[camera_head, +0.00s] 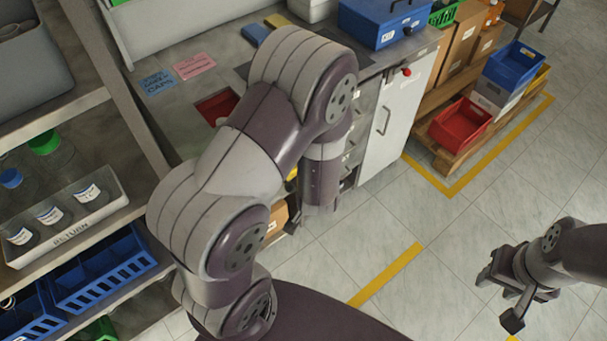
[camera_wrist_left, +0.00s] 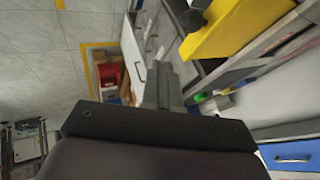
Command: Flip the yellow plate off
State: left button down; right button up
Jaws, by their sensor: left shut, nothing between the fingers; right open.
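The yellow plate (camera_wrist_left: 238,28) shows large at the top right of the left wrist view, with a dark round part at its left end. In the head view only a small yellow patch (camera_head: 292,173) shows beside my left arm; I cannot tell if it is the plate. My left gripper (camera_wrist_left: 158,82) is shut and empty, below and left of the plate in the left wrist view. A gap shows between them in the picture. My right gripper (camera_head: 500,296) is open and empty, over the floor at the right.
A bench with a white cabinet (camera_head: 398,115) stands behind my left arm, with a blue case (camera_head: 385,22) on top. A shelf with a return tray (camera_head: 70,225) is at the left. A red bin (camera_head: 460,124) sits on a pallet.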

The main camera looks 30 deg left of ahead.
pick_arm(q)
jog(key=w+a+f, duration=0.5)
jog(key=shift+a, duration=0.3)
jog(key=shift+f, duration=0.1)
jog(key=w+a, duration=0.1)
jog(key=a, duration=0.3)
jog(key=w+a+b, duration=0.1)
jog(key=w+a, duration=0.1)
jog(key=a, duration=0.2)
jog(key=w+a+b, duration=0.1)
jog(key=w+a, duration=0.1)
jog(key=a, duration=0.2)
jog(key=shift+a+f, duration=0.1)
jog(key=shift+a, duration=0.05)
jog(key=shift+w+a, duration=0.1)
jog(key=shift+a, duration=0.15)
jog(key=shift+w+a+r, duration=0.1)
jog(key=shift+r, duration=0.1)
